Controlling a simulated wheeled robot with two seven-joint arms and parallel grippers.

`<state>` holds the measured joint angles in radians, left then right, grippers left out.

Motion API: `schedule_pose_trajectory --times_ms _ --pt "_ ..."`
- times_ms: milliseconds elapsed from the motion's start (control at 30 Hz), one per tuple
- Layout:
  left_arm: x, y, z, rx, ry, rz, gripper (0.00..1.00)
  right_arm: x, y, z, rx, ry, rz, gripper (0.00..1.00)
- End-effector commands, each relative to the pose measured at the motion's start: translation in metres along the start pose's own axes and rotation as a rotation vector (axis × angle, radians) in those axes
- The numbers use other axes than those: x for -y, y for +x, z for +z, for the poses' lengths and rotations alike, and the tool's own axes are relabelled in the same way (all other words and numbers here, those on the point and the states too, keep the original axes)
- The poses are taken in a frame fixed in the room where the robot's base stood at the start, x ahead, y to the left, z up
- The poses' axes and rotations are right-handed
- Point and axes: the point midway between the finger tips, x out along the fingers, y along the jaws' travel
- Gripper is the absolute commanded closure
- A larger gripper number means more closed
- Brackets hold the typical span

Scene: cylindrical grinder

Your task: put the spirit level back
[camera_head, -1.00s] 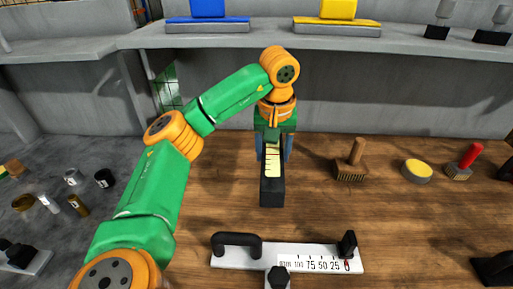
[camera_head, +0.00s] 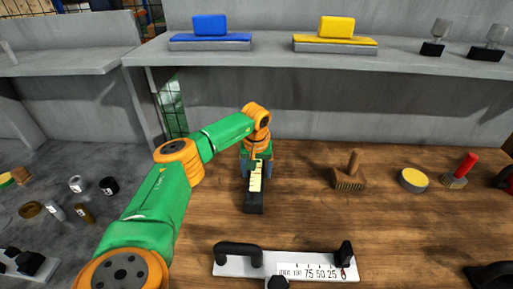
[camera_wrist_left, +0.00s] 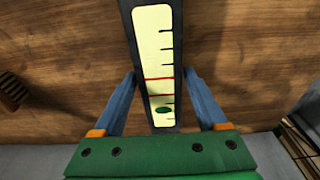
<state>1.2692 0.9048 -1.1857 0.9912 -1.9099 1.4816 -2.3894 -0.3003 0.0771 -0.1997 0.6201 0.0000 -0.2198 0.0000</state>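The spirit level is a black bar with a pale yellow scale window (camera_head: 255,177). It is at the middle of the wooden bench (camera_head: 310,210) in the head view. In the left wrist view the level (camera_wrist_left: 158,55) shows its ticks, two red lines and a green bubble near the gripper end. My left gripper (camera_head: 257,168) is at the level's far end, with its blue fingers (camera_wrist_left: 162,85) on both sides of the bar. The fingers appear closed against its sides. Whether the level touches the bench is hard to tell.
A white ruler-like gauge with a black handle (camera_head: 238,253) lies in front of the level. A wooden brush (camera_head: 350,178), a yellow-topped tin (camera_head: 413,180) and a red-handled brush (camera_head: 459,172) stand to the right. A grey shelf (camera_head: 270,62) runs behind. Several small items lie at left.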

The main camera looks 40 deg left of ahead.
Motion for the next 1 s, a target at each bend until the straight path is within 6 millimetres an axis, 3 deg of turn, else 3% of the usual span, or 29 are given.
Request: schedule_pose_trajectory --times_ms 367,700,1000 --pt "0.0 -0.004 0.0 -0.001 0.0 0.001 0.08 -0.001 0.001 0.0 0.0 -0.001 0.001 0.5" --pt "-0.001 -0.07 -0.001 -0.002 -0.001 0.003 0.08 -0.002 0.007 0.001 0.0 -0.002 0.003 0.5" --pt "0.0 -0.076 0.0 0.0 -0.001 0.0 0.08 -0.002 0.007 0.001 0.001 -0.002 0.004 0.5"
